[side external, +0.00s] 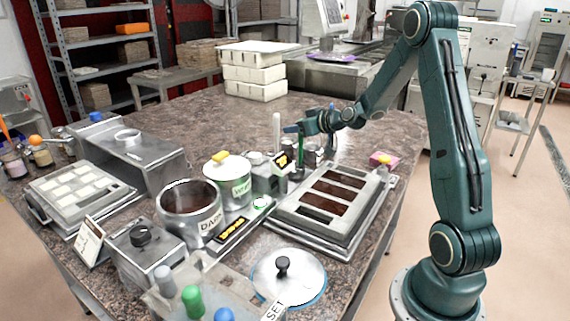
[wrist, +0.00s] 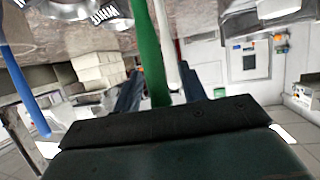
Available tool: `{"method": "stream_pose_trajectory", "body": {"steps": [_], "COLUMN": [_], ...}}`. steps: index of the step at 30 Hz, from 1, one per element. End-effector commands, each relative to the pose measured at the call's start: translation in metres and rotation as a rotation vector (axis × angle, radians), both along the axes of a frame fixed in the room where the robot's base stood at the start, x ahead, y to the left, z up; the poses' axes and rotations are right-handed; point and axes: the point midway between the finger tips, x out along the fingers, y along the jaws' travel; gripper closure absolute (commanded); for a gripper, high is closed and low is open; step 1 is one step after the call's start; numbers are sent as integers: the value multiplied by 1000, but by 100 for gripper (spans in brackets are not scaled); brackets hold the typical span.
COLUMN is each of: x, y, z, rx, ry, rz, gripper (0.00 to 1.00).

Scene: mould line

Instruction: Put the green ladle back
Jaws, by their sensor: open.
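The green ladle shows as an upright green handle (side external: 301,150) beside the filled mould in the side view. In the wrist view its green handle (wrist: 147,45) runs down between my two fingers. My gripper (side external: 298,128) is at the upper part of this handle, and it also shows in the wrist view (wrist: 160,85). The jaws are open, with a finger on each side of the handle. I cannot tell whether either finger touches it. The ladle's lower end is hard to make out among the nearby metal parts.
A white handle (side external: 277,132) stands close by, and a blue handle (wrist: 22,85) shows at left in the wrist view. The dark pot (side external: 190,222), white pot (side external: 241,190) and brown-filled mould (side external: 299,226) crowd the near side. The back of the table is clearer.

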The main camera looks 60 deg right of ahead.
Motion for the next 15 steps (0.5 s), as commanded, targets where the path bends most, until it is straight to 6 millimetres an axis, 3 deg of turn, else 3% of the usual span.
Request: {"method": "stream_pose_trajectory", "body": {"steps": [8,15], "x": [-5,-29], "y": [0,4], "z": [5,15], "rx": [-1,0], "ry": [0,-1], "rz": [-2,-3], "gripper": [58,58]}}
